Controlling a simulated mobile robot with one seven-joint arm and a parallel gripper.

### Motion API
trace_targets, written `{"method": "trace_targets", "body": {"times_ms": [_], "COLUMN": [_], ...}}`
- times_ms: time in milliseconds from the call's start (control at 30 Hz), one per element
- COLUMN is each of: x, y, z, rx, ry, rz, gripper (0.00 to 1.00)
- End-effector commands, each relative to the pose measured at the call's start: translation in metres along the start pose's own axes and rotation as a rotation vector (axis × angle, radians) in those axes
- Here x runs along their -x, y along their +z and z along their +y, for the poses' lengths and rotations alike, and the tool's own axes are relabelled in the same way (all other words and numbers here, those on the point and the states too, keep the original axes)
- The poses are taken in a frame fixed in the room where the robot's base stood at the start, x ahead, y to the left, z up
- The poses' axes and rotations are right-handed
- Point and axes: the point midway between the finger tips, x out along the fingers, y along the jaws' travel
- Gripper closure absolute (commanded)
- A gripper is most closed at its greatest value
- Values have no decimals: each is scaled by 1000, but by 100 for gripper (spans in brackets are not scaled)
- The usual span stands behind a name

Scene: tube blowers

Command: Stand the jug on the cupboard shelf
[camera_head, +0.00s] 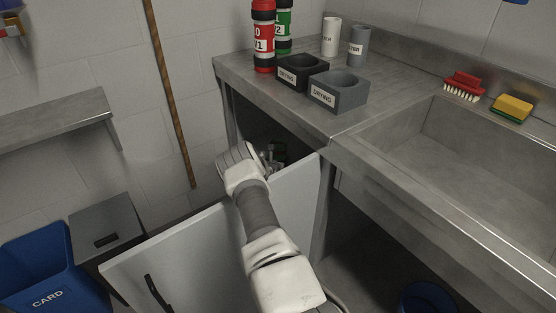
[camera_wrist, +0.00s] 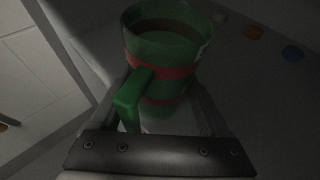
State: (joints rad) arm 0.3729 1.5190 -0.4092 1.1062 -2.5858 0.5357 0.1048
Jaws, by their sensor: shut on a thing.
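The jug (camera_wrist: 165,50) is green with red bands and a green handle facing the wrist camera. It looks upright and open at the top. My gripper (camera_wrist: 163,98) is shut on the jug, one finger on each side near the handle. In the head view my gripper (camera_head: 274,158) reaches into the dark opening of the cupboard (camera_head: 250,118) under the worktop.
The cupboard door (camera_head: 205,250) stands open below my arm. The worktop above holds two drying holders (camera_head: 340,92), red and green bottles (camera_head: 263,40) and two cups (camera_head: 331,36).

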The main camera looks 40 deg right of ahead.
Motion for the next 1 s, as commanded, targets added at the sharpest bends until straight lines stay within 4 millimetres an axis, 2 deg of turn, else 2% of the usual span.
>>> {"method": "trace_targets", "body": {"times_ms": [67,100,200,567,767,1000], "x": [-2,-1,-1,3,27,65], "y": [-4,-3,-3,2,4,4], "z": [0,0,0,0,0,0], "rx": [0,0,0,0,1,1], "ry": [0,0,0,0,-1,0], "rz": [0,0,0,1,2,2], "gripper": [89,16,0,0,0,0]}}
